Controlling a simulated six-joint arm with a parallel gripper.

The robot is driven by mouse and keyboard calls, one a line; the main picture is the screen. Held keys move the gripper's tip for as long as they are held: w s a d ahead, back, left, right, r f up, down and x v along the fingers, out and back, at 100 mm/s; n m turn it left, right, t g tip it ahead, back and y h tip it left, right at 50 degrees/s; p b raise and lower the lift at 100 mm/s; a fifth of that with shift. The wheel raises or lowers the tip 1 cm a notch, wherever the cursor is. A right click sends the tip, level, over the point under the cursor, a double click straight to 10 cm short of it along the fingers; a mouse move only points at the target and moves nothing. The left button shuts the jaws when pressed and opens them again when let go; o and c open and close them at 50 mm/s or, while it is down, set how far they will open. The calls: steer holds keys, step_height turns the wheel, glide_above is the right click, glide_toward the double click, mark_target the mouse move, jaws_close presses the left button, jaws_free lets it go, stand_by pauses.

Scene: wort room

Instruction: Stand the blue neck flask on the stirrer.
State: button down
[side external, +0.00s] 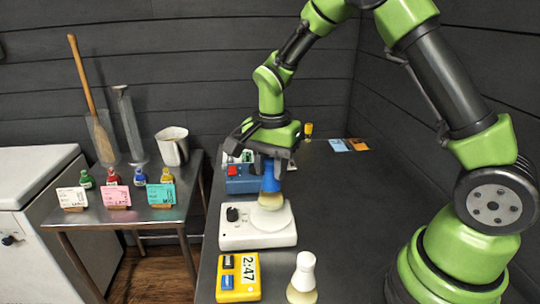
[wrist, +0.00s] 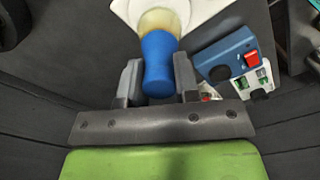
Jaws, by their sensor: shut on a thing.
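The blue neck flask (side external: 270,180) has a blue neck and a pale tan bulb. My gripper (side external: 268,158) is shut on its neck from above. The flask is upright over the round plate of the white stirrer (side external: 250,238). Its bottom is at or very near the plate; I cannot tell whether it touches. In the wrist view the blue neck (wrist: 158,62) is between my gripper's fingers (wrist: 158,80), and the bulb overlaps the white stirrer (wrist: 204,10).
A blue box with a red switch (side external: 241,184) stands behind the stirrer. A yellow timer (side external: 238,278) and a white-necked flask (side external: 302,276) stand in front. Cards (side external: 358,144) lie at the back right. A side table (side external: 150,214) holds small bottles. The dark bench is clear to the right.

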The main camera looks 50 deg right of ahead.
mark_target(271, 179)
steer(key=shift+f, duration=1.1)
steer(key=shift+f, duration=0.5)
stand_by(0.6)
steer(key=c, duration=1.1)
jaws_free()
steer(key=shift+r, duration=5.45)
